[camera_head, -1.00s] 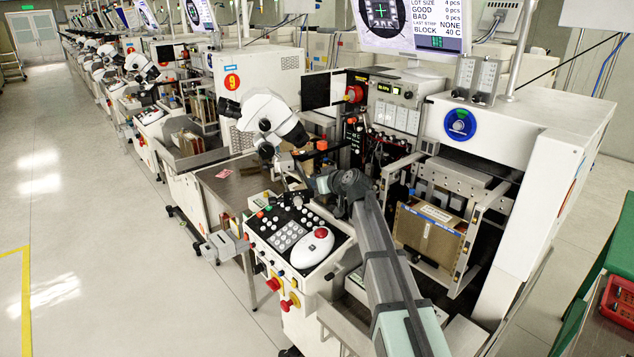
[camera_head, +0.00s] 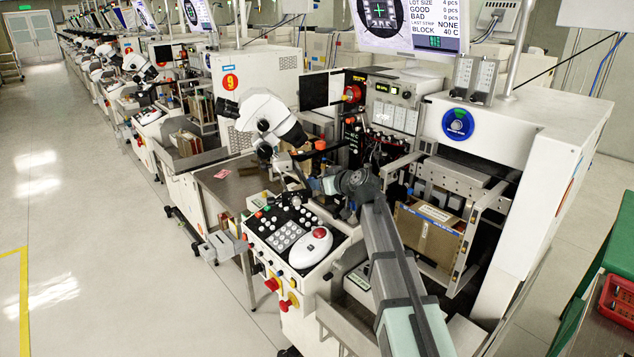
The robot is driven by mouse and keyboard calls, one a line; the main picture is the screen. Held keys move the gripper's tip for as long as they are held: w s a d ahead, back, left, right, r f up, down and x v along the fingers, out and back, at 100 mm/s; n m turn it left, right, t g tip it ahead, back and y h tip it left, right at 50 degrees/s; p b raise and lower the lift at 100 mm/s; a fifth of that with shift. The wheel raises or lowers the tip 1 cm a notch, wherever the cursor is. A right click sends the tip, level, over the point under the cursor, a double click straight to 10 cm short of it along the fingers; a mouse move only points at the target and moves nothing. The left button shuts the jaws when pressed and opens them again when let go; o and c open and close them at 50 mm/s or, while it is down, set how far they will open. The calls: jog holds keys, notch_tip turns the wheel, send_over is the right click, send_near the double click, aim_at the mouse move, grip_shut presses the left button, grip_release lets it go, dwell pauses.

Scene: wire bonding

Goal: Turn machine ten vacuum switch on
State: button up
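The nearest bonding machine (camera_head: 560,130), with a blue round badge on its front, stands at the right; I cannot read a number ten on it. Its upper instrument panel (camera_head: 393,103) has a small lit display, and a dark panel with small knobs (camera_head: 354,140) sits to the left. I cannot tell which control is the vacuum switch. My arm reaches up from the bottom and bends left at a dark wrist joint. My gripper (camera_head: 304,184) is between the keypad console and the microscope, small and partly hidden; its fingers are not clear.
The keypad console (camera_head: 283,235) with a red-topped white mouse-like device (camera_head: 311,246) lies just below my gripper. A white microscope (camera_head: 262,120) stands above left. A cardboard-coloured magazine (camera_head: 428,240) sits right of my arm. The floor at left is clear.

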jog(key=v, duration=0.9)
jog(key=shift+s+d, duration=0.2)
jog(key=shift+s, duration=0.05)
jog(key=shift+a+r, duration=0.1)
jog(key=shift+r, duration=0.1)
jog(key=w+a+r+n, duration=0.1)
jog(key=w+a+r, duration=0.2)
jog(key=r, duration=0.1)
jog(key=w+a+r+n+g, duration=0.1)
jog(key=w+a+r, duration=0.2)
jog(key=a+r, duration=0.1)
jog(key=w+a+r+n, duration=0.1)
jog(key=w+a+r, duration=0.2)
jog(key=a+r, duration=0.1)
jog(key=shift+r+g, duration=0.4)
jog(key=shift+r, duration=0.2)
jog(key=s+d+f+m+g+h, duration=0.1)
jog(key=d+f+m+g+h, duration=0.2)
jog(key=d+f+g+h, duration=0.25)
jog(key=x, duration=1.3)
jog(key=shift+s+a, duration=0.1)
jog(key=shift+s, duration=0.05)
